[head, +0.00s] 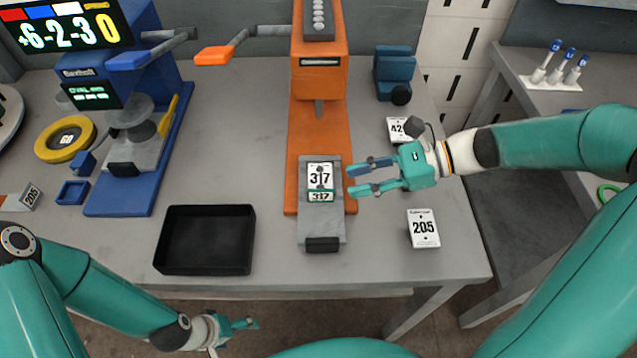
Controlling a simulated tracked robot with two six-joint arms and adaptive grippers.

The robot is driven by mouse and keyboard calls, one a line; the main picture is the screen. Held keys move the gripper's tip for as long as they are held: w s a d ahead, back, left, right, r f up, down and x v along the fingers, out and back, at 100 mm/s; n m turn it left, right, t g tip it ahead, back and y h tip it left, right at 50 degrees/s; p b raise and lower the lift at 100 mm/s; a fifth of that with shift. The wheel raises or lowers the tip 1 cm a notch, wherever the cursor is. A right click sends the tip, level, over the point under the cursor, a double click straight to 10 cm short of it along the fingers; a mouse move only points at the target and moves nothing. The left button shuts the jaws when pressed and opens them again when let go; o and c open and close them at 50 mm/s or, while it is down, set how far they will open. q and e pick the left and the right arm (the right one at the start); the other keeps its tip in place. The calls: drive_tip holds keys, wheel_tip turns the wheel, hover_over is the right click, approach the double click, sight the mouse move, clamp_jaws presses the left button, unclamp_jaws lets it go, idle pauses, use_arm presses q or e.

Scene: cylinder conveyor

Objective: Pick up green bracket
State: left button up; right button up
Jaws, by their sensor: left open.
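A small piece with a green lower part marked 317 (321,197) sits against a white 317 card (320,175) on the grey slide of the orange press. I cannot tell for sure whether it is the green bracket. My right gripper (354,181) is just right of it, apart from it, with its fingers parted and pointing left; nothing shows between them. My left gripper (254,324) is low in front of the table edge, open and empty.
The orange press (320,70) stands mid-table, the blue press (100,90) at left. An empty black tray (205,268) lies front left. A green ring (608,193) shows at far right.

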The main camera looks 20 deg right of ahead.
sight(321, 190)
drive_tip(key=x, duration=0.8)
drive_tip(key=shift+f, duration=0.25)
clamp_jaws()
